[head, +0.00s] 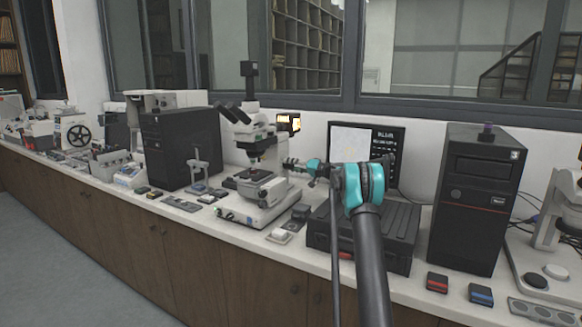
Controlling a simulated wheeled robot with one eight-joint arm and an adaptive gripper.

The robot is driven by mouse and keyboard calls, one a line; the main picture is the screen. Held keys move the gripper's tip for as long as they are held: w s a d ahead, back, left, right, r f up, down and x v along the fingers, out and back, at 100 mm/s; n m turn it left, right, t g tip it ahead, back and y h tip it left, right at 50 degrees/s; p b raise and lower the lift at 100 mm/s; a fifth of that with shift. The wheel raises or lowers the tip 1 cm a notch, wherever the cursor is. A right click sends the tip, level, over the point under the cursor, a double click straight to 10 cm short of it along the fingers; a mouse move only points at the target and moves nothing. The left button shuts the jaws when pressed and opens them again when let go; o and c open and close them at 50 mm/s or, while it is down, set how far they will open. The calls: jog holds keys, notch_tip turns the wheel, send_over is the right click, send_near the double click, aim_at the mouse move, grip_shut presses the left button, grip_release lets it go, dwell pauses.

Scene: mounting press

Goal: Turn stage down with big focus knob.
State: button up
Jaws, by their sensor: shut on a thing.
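A white microscope (246,128) with dark eyepieces stands on the bench near the middle of the head view. Its dark stage (254,174) lies below the objectives and above the white base (250,207). My arm reaches in from the right, and my gripper (288,163) is at the right side of the microscope, at about stage height. It is small in the picture and appears shut on the big focus knob, which is mostly hidden by the gripper. The exact contact of the fingers is too small to see.
A black case (385,245) lies right of the microscope, in front of a monitor (350,140). A black computer tower (478,200) stands at the right, another (182,147) at the left. Small boxes (437,282) lie near the front edge. Windows are behind.

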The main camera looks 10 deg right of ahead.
jog(key=n, duration=0.5)
jog(key=shift+f+n, duration=0.2)
jog(key=shift+n, duration=0.1)
jog(key=n, duration=0.5)
jog(key=shift+d, duration=0.1)
jog(key=shift+n, duration=0.4)
jog(key=o, duration=1.2)
jog(key=shift+c, duration=0.2)
jog(key=shift+d, duration=0.1)
jog(key=v, duration=1.1)
jog(key=shift+s+d, duration=0.25)
jog(key=shift+d, duration=0.05)
jog(key=shift+f, duration=0.1)
